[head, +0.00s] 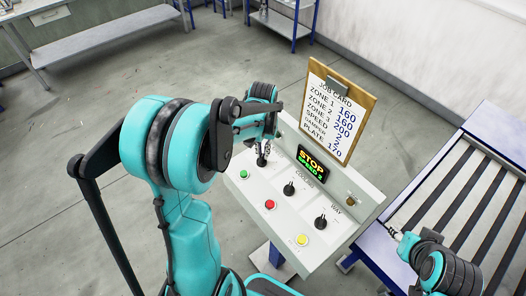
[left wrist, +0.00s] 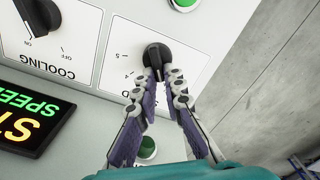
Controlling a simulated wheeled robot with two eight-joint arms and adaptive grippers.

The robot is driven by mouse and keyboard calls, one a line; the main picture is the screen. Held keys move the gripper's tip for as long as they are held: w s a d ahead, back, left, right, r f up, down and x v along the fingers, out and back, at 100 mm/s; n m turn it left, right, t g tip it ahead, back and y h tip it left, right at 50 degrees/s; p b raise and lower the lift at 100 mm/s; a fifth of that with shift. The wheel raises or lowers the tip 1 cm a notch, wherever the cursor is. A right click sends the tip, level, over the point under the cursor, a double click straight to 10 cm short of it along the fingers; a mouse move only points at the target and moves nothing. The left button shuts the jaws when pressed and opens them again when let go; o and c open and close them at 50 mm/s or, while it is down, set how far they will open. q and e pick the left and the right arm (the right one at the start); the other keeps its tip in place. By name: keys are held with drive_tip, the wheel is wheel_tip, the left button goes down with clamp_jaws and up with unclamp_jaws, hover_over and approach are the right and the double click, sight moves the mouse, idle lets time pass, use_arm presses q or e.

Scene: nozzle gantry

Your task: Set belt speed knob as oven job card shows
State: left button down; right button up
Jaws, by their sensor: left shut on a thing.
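The belt speed knob (head: 262,161) is a black knob at the left end of the sloped white panel. In the left wrist view the knob (left wrist: 156,53) stands on a numbered dial. My left gripper (left wrist: 160,73) is shut on it, with both fingertips at its sides; in the head view the gripper (head: 266,147) partly hides it. The display (head: 312,164) reads STOP with a green SPEED line below, its digit too small to be sure. The job card (head: 337,112) stands behind the panel; its speed line seems to read 2. My right gripper (head: 402,240) shows small at lower right.
The panel also has a cooling knob (head: 289,188), a tray knob (head: 321,222), a red button (head: 270,204), a yellow button (head: 302,240) and a green button (head: 243,174). A roller conveyor (head: 466,190) stands at right. Open floor lies at left.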

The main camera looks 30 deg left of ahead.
use_arm(q)
drive_tip(key=c, duration=1.6)
unclamp_jaws()
drive_tip(key=shift+r, duration=0.1)
wheel_tip(320, 180, up, 12)
drive_tip(key=shift+f, duration=0.1)
drive_tip(key=shift+s, duration=0.1)
